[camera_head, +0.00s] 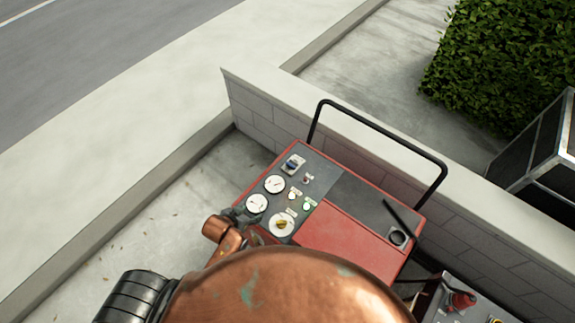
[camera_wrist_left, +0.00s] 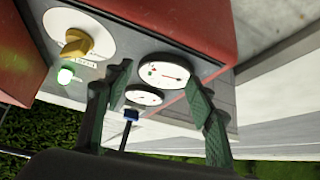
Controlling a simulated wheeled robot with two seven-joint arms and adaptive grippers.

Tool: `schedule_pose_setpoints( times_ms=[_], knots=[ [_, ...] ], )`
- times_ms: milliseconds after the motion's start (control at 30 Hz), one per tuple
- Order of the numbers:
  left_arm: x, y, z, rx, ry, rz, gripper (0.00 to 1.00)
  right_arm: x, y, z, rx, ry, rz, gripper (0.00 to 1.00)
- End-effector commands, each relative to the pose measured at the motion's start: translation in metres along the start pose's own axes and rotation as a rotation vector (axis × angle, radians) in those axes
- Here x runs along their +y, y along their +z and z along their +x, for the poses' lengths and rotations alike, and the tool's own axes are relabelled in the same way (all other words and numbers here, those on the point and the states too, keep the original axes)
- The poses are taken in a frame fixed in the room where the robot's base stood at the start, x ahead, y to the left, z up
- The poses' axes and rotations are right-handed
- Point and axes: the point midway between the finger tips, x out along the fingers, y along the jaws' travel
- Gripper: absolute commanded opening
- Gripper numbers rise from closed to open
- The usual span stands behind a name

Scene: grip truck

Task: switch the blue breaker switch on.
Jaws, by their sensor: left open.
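The blue breaker switch (camera_head: 291,165) sits in a pale mount near the far left corner of the grey control panel on the red machine (camera_head: 350,235). In the left wrist view, the blue switch (camera_wrist_left: 131,115) shows small, below the gauges and between the gripper fingers in the picture. Whether it is on or off is too small to tell. My left gripper (camera_head: 238,216) is at the panel's left edge, beside the lower white gauge and short of the switch. In the left wrist view, its two green-black fingers (camera_wrist_left: 158,80) are apart and empty. My right gripper is out of view.
White gauges (camera_head: 274,184), a yellow knob on a white dial (camera_head: 282,224) and small buttons share the panel. A black handle bar (camera_head: 382,128) rises behind the machine, near a low wall (camera_head: 270,105). Another unit with a red part (camera_head: 462,300) stands lower right.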

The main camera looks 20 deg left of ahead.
Motion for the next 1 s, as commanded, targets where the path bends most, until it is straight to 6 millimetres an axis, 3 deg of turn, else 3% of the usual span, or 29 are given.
schedule_pose_setpoints(
  times_ms=[400, 667, 1000],
  knots=[
    [0.022, -0.088, 0.071, 0.254, 0.094, 0.072, 0.51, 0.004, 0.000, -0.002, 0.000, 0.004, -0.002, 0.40],
    [0.018, -0.153, 0.111, 0.461, 0.146, 0.108, 0.51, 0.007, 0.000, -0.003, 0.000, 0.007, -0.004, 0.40],
    [0.017, -0.183, 0.133, 0.532, 0.159, 0.114, 0.51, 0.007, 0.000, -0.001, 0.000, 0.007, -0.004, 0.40]
  ],
)
